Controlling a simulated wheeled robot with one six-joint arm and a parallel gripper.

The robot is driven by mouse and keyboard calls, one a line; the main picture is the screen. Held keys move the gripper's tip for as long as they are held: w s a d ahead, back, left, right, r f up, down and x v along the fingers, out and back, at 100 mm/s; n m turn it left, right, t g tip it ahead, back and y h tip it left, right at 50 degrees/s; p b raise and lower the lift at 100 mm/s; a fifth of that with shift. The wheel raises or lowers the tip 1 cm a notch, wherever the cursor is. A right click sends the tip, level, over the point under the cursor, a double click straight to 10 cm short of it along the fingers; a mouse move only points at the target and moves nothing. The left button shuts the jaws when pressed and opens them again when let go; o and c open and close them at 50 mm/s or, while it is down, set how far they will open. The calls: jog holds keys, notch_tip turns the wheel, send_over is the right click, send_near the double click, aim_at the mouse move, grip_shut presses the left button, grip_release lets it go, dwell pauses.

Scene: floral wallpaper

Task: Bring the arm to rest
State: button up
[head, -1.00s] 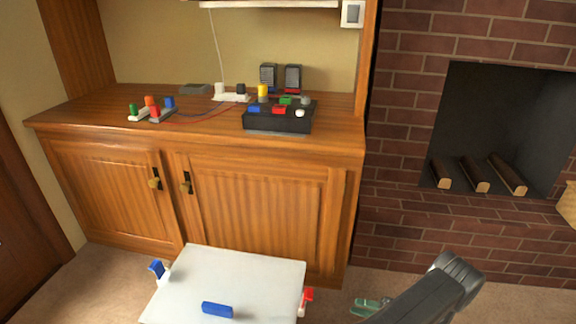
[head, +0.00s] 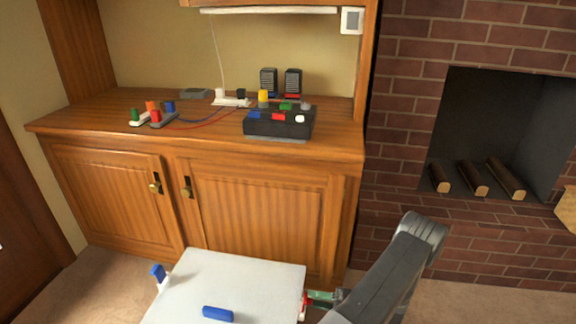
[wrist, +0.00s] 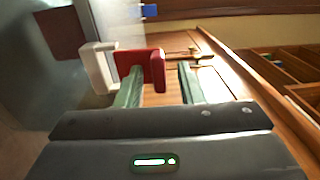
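My gripper (head: 320,297) is low at the right edge of a white board (head: 235,275), its green fingers pointing left toward a red and white clip (head: 303,305) on that edge. In the wrist view my gripper (wrist: 160,85) has its two green fingers apart. The red part of the clip (wrist: 155,68) is close to the left finger, partly in the gap; whether they touch I cannot tell. The clip's white part (wrist: 98,66) is further left.
A blue and white clip (head: 158,275) is on the board's left edge, and a blue bar (head: 217,313) lies on the board. Behind stands a wooden cabinet (head: 260,215) with a black box (head: 280,122) on top. A brick fireplace (head: 490,140) is at right.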

jog(key=shift+a+r+h+p, duration=0.35)
jog(key=shift+h+p, duration=0.45)
jog(key=shift+p, duration=0.4)
jog(key=shift+f, duration=0.1)
